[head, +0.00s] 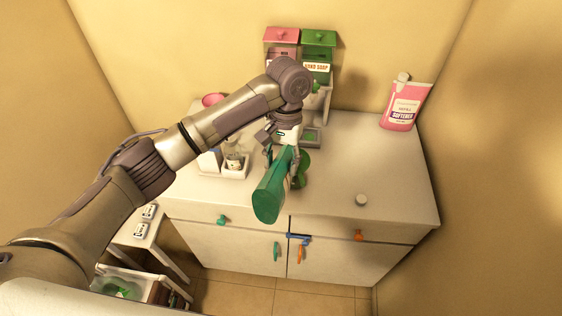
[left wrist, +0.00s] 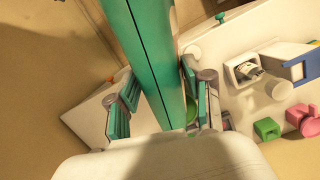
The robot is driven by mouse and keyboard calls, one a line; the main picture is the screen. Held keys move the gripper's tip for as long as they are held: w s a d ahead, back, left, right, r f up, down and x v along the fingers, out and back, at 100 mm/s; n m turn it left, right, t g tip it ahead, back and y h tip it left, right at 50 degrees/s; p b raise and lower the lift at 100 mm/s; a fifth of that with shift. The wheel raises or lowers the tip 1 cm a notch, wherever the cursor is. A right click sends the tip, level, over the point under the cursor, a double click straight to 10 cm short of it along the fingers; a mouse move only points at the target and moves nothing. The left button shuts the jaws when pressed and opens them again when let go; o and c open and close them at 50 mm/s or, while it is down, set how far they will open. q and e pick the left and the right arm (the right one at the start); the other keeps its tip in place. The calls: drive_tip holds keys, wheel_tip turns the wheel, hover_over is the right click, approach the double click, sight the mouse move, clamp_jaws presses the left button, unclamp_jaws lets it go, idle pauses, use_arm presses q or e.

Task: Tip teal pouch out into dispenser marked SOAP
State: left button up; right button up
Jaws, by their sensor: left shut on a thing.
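The teal pouch (head: 268,196) is held in my left gripper (head: 284,148), above the front part of the counter and tilted, its wide end toward the camera. In the left wrist view the pouch (left wrist: 150,50) runs between the two fingers (left wrist: 160,100), which are shut on it. A green dispenser (head: 319,40) with a label reading SOAP stands at the back wall, beyond the gripper. A pink dispenser (head: 281,38) stands to its left; my arm partly hides it and its label is unreadable. The pouch's opening cannot be made out. My right gripper is not in view.
A pink softener pack (head: 403,106) stands at the back right. A green rounded object (head: 303,163) is just behind the pouch. A white tray (head: 236,174) with a small bottle is left of it. A pale round knob (head: 361,200) lies on the otherwise clear right counter (head: 375,165).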

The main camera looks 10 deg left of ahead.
use_arm(q)
drive_tip(key=shift+w+d+r+g+y, duration=0.25)
drive_tip(key=shift+w+r+g+y, duration=0.05)
drive_tip(key=shift+w+r+g, duration=0.7)
idle(3.1)
drive_tip(key=shift+f, duration=0.1)
drive_tip(key=shift+s+a+f+t, duration=0.2)
drive_tip(key=shift+s+f+t, duration=0.5)
drive_tip(key=shift+s+f, duration=0.1)
drive_tip(key=shift+s+a+f+t, duration=0.2)
drive_tip(key=shift+s+f+t, duration=0.15)
drive_tip(key=shift+s+t, duration=0.2)
drive_tip(key=shift+w+d, duration=0.1)
drive_tip(key=shift+d, duration=0.05)
